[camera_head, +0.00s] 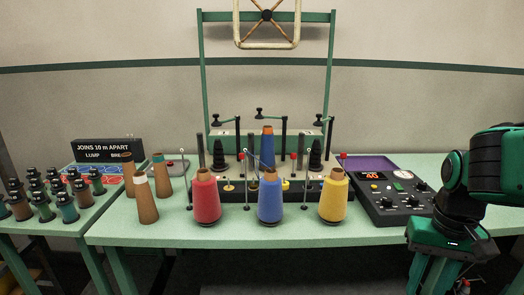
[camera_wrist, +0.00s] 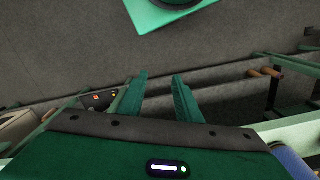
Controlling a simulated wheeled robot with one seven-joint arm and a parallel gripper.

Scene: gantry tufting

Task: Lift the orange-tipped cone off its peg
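Three bare brown cones stand at the left of the green table: one with a dark brownish-orange tip (camera_head: 126,158), one with a teal tip (camera_head: 158,158), and one with a white tip (camera_head: 141,179). A tall blue cone (camera_head: 267,150) with an orange-brown tip stands further back, at the middle of the machine. Any pegs inside the cones are hidden. My gripper (camera_head: 432,277) hangs at the right, in front of the table and far from all the cones. Its fingers are apart and empty in the wrist view (camera_wrist: 160,82).
Red (camera_head: 206,200), blue (camera_head: 270,200) and yellow (camera_head: 333,198) yarn cones line the front of the table. Thin posts and a green frame (camera_head: 202,80) rise behind them. A control box (camera_head: 385,207) lies at the right. A side table with several dark-topped spools (camera_head: 66,208) stands left.

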